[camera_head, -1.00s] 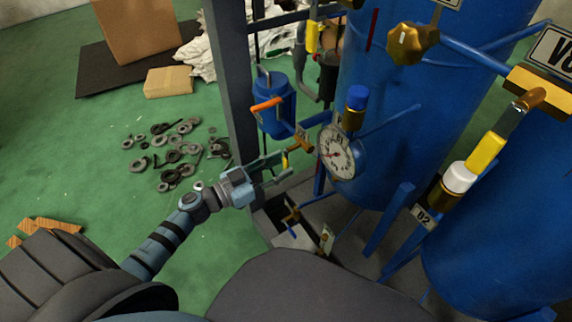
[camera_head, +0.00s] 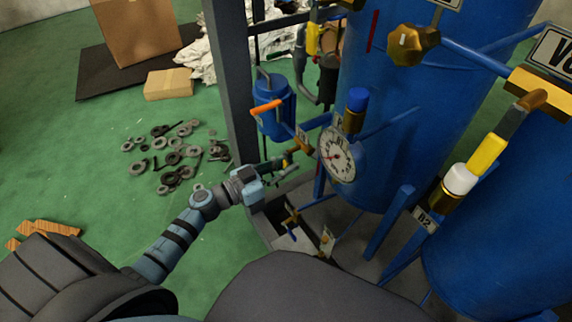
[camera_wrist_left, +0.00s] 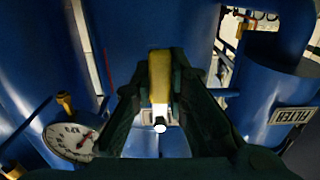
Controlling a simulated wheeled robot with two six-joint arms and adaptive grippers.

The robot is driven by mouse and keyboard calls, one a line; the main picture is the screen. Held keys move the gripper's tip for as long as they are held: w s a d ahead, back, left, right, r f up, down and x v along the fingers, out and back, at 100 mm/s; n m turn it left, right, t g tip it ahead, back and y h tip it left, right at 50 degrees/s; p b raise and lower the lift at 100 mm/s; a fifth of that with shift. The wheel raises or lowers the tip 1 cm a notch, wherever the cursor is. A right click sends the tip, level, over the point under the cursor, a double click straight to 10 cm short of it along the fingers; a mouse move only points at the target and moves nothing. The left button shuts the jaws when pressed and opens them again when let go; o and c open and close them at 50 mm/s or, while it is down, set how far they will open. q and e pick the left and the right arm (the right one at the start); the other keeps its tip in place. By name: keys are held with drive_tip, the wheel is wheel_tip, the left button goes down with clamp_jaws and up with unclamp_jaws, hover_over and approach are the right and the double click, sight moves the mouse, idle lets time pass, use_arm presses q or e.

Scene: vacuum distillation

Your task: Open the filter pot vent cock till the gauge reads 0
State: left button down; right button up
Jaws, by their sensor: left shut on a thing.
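The blue filter pot (camera_head: 274,118) with an orange handle hangs by the grey post in the head view. Its FILTER label (camera_wrist_left: 292,115) shows at the right of the left wrist view. My left gripper (camera_head: 284,165) is below and right of the pot, shut on the vent cock's yellow handle (camera_wrist_left: 159,72). In the left wrist view the handle lies between the two dark fingers, with a pale end toward the camera. The gauge (camera_head: 338,155) is just right of the gripper and also shows in the left wrist view (camera_wrist_left: 70,139). Its exact reading is too small to tell. My right gripper is out of view.
Large blue tanks (camera_head: 415,110) with pipes and other valves, including a yellow-handled one (camera_head: 485,155), fill the right side. A grey post (camera_head: 229,90) stands left of the pot. Loose washers (camera_head: 172,155) and boxes lie on the green floor.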

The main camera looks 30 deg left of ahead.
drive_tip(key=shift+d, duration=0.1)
